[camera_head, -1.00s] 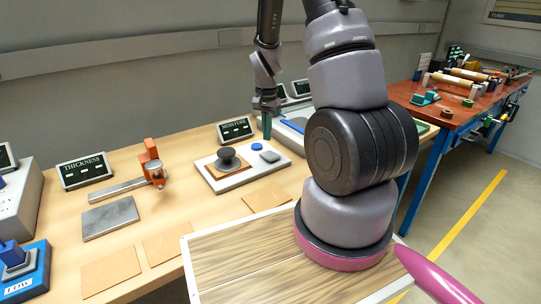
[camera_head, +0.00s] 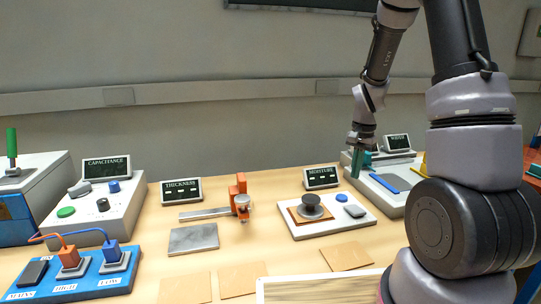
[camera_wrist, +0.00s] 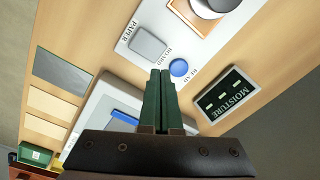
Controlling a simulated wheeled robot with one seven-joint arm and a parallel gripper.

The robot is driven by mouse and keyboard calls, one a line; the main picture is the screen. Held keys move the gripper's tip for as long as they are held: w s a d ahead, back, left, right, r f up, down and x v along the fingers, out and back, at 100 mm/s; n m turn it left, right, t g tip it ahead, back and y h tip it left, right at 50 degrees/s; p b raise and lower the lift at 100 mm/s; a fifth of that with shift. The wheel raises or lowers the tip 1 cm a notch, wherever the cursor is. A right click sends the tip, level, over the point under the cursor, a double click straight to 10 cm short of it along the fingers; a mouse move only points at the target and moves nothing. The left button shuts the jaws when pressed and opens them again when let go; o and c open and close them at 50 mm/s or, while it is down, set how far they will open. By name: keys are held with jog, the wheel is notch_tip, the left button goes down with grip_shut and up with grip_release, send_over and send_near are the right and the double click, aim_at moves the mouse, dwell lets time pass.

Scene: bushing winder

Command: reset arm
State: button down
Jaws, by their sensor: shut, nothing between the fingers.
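My gripper (camera_head: 358,165) hangs in the air over the back right of the table in the head view, fingers pointing down. In the wrist view its green fingers (camera_wrist: 161,90) are together with nothing between them. They appear in front of the moisture meter board (camera_wrist: 205,42) and beside its blue button (camera_wrist: 179,68). My arm rises on the right of the head view and hides part of the table there.
The wooden table (camera_head: 150,272) carries a capacitance meter (camera_head: 106,203), a blue terminal board (camera_head: 75,274), an orange thickness gauge (camera_head: 240,198), a grey plate (camera_head: 193,239), the moisture display (camera_head: 321,178) and a water unit (camera_head: 390,182). Several tan sheets (camera_head: 243,279) lie in front.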

jog(key=s+a+r+n+t+y, duration=0.1)
jog(key=s+a+r+t, duration=0.15)
jog(key=r, duration=0.65)
jog(key=s+a+r+n+t, duration=0.1)
jog(key=s+r, duration=0.3)
jog(key=r, duration=0.5)
jog(key=s+a+r+n+t, duration=0.3)
jog(key=s+r, duration=0.6)
jog(key=s, duration=0.4)
jog(key=shift+a+r+y, duration=0.25)
jog(key=shift+a+y, duration=0.05)
jog(key=shift+y, duration=0.1)
